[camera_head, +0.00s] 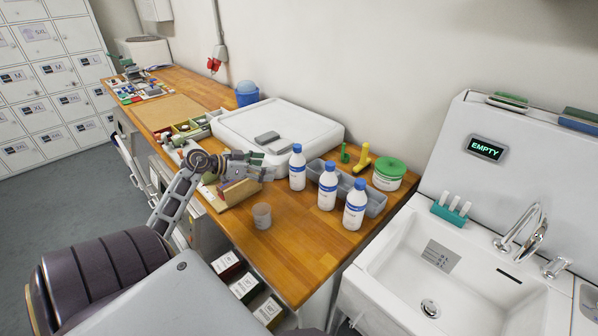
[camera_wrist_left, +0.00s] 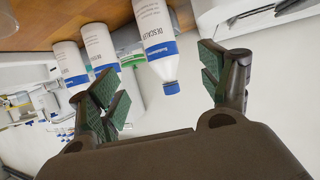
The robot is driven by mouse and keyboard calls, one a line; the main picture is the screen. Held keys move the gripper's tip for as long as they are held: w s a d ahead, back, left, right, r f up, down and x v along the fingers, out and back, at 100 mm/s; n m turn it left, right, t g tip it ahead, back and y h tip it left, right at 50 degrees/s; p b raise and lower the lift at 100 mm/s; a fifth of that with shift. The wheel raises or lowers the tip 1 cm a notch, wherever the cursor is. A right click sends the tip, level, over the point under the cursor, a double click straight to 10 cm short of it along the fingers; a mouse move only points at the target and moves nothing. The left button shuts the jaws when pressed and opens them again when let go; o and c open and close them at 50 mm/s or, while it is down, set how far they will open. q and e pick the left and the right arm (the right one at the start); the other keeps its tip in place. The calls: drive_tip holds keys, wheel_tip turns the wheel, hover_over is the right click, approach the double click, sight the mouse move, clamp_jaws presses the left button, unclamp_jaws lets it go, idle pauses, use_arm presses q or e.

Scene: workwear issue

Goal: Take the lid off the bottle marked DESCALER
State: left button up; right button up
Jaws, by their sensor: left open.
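The bottle marked DESCALER (camera_wrist_left: 155,35) is white with a blue band and a blue cap (camera_wrist_left: 171,87); the cap is on. In the head view it appears to be the leftmost bottle (camera_head: 297,172) of three, upright on the wooden counter; its lettering is too small to read there. My left gripper (camera_head: 264,166) is just left of it, open and empty. In the left wrist view the cap shows between the spread fingers (camera_wrist_left: 162,84), touching neither. My right gripper is not in view.
Two similar bottles (camera_head: 327,187) (camera_head: 354,205) stand to the right, beside a grey divided tray (camera_head: 376,201). A green-lidded tub (camera_head: 388,175) and a yellow object (camera_head: 362,159) are behind. A clear cup (camera_head: 262,215) stands in front. A white case (camera_head: 290,124) lies behind the gripper.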

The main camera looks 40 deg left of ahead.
sight(291, 165)
use_arm(q)
drive_tip(key=x, duration=0.8)
drive_tip(key=shift+w, duration=0.35)
drive_tip(key=shift+d, duration=0.15)
idle(0.4)
drive_tip(key=shift+r+p+x, duration=0.15)
drive_tip(key=shift+x, duration=1.15)
drive_tip(key=shift+r+p+x, duration=0.15)
drive_tip(key=shift+x, duration=1.15)
drive_tip(key=shift+w, duration=0.15)
drive_tip(key=c, duration=1.3)
